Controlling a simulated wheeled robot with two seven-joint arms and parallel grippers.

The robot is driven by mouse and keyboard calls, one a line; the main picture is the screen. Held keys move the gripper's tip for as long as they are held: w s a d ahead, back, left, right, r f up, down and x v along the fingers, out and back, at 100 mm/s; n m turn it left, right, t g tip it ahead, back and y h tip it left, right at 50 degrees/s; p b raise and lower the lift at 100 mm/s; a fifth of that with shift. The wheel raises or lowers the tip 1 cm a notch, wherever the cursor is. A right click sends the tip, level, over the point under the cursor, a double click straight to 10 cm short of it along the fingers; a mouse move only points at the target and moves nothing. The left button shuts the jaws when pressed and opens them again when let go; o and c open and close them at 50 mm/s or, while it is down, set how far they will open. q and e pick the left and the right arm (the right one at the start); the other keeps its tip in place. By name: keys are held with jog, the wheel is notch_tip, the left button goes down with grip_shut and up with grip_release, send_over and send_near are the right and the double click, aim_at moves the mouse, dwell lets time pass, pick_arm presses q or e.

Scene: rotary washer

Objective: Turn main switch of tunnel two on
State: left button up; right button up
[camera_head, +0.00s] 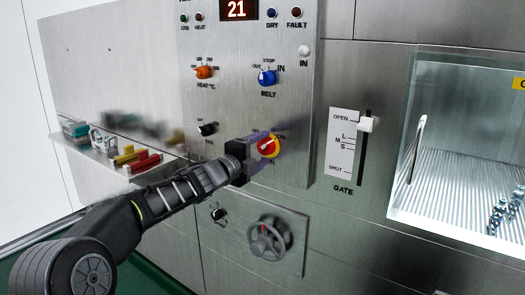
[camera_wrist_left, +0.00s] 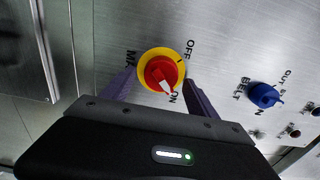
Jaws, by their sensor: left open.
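The main switch (camera_head: 269,146), a red knob on a round yellow plate, is low on the steel control panel. In the left wrist view the main switch (camera_wrist_left: 160,70) has OFF and ON labels beside it, and its white pointer appears to face the ON label. My left gripper (camera_head: 259,150) is open, with its purple fingers on either side of the switch. In the left wrist view the left gripper's fingers (camera_wrist_left: 160,84) flank the yellow plate. I cannot tell whether they touch the knob. My right gripper is not in view.
Above the switch are a blue belt knob (camera_head: 266,78), an orange heat knob (camera_head: 204,72) and a black knob (camera_head: 207,129). A gate slider (camera_head: 366,124) and a glass-fronted chamber (camera_head: 455,205) are to the right. A handwheel (camera_head: 267,241) is below. A shelf (camera_head: 100,155) holds small items at left.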

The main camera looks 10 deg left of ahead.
pick_arm(q)
jog(key=v, duration=0.7)
jog(key=shift+s+b, duration=0.15)
jog(key=shift+b, duration=0.3)
